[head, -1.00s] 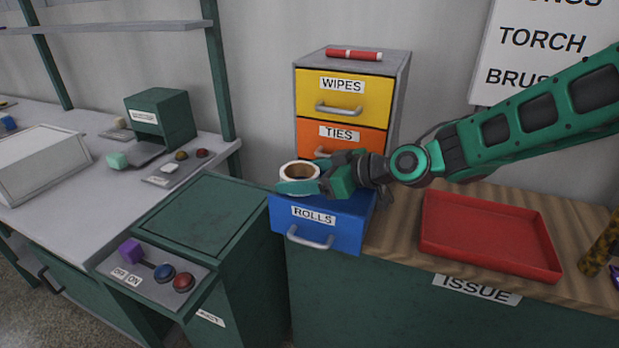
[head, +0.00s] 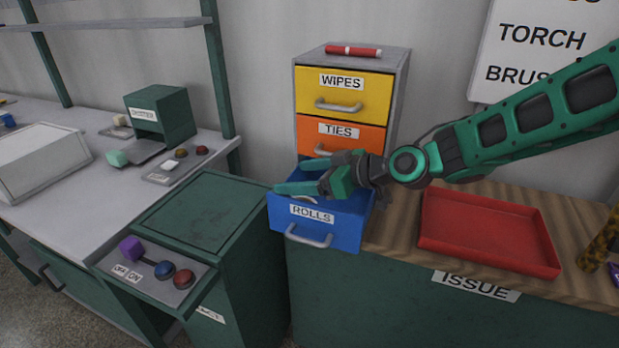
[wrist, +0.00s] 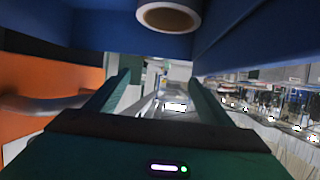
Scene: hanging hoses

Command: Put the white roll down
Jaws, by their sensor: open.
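The white roll (wrist: 168,16) with its brown core lies inside the open blue drawer marked ROLLS (head: 330,234). In the head view only a pale sliver of the roll (head: 306,197) shows below my fingers; the rest is hidden by them and the drawer front. My gripper (head: 289,178) is open and empty, over the drawer opening, with its two green fingers spread apart. In the wrist view the fingers (wrist: 160,82) are also spread, with nothing between them and the roll apart from them.
The orange TIES drawer (head: 342,130) and yellow WIPES drawer (head: 346,94) are shut above. A red marker (head: 353,51) lies on the cabinet. An empty red tray (head: 488,236) is on the right. A green bin (head: 203,212) stands on the left.

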